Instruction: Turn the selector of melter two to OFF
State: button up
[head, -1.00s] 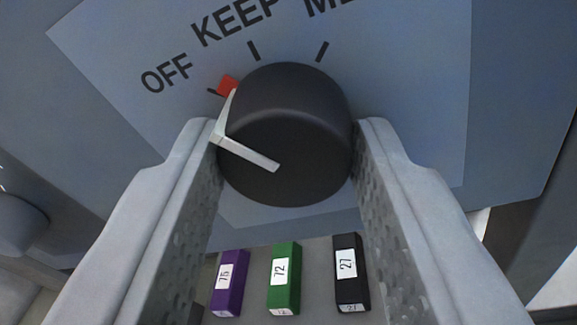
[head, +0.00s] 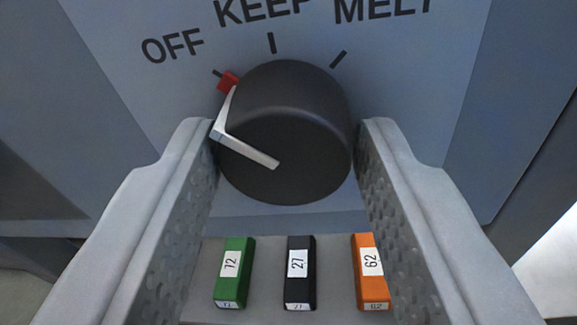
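The selector (head: 290,140) is a dark round knob on a blue-grey panel (head: 420,90) in the head view. A white pointer (head: 245,150) runs over its face and side, with a red tip (head: 228,82) at the panel. The red tip lines up with the tick by the OFF label (head: 172,45). The KEEP and MELT labels lie further right, each with its own tick. My gripper (head: 285,135) has one finger on each side of the knob, and both appear to press against it. The melter's number does not show.
Dark surfaces flank the panel.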

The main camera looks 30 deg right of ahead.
jog(key=shift+o, duration=1.4)
jog(key=shift+a, duration=0.1)
jog(key=v, duration=1.7)
jog(key=shift+s+a, duration=0.1)
jog(key=shift+s, duration=0.05)
